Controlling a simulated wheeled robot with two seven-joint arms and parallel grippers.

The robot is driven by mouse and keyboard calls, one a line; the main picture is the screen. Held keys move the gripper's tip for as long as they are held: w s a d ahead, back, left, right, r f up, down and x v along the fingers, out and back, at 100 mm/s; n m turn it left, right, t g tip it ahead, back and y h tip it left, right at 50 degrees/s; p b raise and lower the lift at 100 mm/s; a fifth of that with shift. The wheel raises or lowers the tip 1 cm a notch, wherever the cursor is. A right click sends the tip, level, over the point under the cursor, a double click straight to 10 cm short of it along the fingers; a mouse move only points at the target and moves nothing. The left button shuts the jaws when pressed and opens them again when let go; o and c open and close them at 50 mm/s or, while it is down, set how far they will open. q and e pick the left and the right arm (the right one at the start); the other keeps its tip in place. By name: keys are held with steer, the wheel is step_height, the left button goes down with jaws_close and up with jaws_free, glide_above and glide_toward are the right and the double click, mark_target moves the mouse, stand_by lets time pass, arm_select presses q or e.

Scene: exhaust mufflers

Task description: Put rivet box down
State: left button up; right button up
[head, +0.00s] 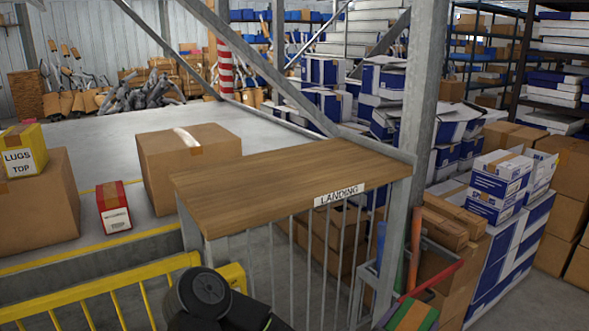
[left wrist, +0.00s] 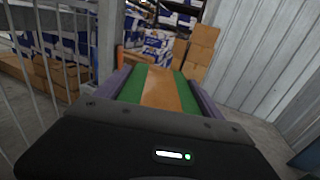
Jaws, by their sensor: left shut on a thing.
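The rivet box seems to be the green box (left wrist: 132,87) with a tan tape stripe, in the left wrist view. My left gripper (left wrist: 157,78) is shut on it, with a purplish finger along each side. In the head view a green box with the same tape (head: 408,317) shows at the bottom edge, partly cut off, right of the wooden landing shelf. The black part of my left arm is at the bottom middle. The wooden shelf (head: 285,180), labelled LANDING, has a bare top. My right gripper is not in view.
A metal post (head: 424,110) rises at the shelf's right corner. Upright bars stand below the shelf, and a yellow railing (head: 90,293) is at left. Behind are a large carton (head: 188,167), a red box (head: 114,207) and a yellow LUGS box (head: 24,150). Stacked cartons fill the right.

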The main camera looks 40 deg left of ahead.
arm_select(q)
steer(key=shift+s+d+f+m+h, duration=0.2)
steer(key=shift+d+f+m+h, duration=0.1)
steer(key=shift+d+f, duration=0.75)
steer(key=shift+s+d+f, duration=0.2)
steer(key=shift+d+f, duration=0.1)
steer(key=shift+f, duration=0.25)
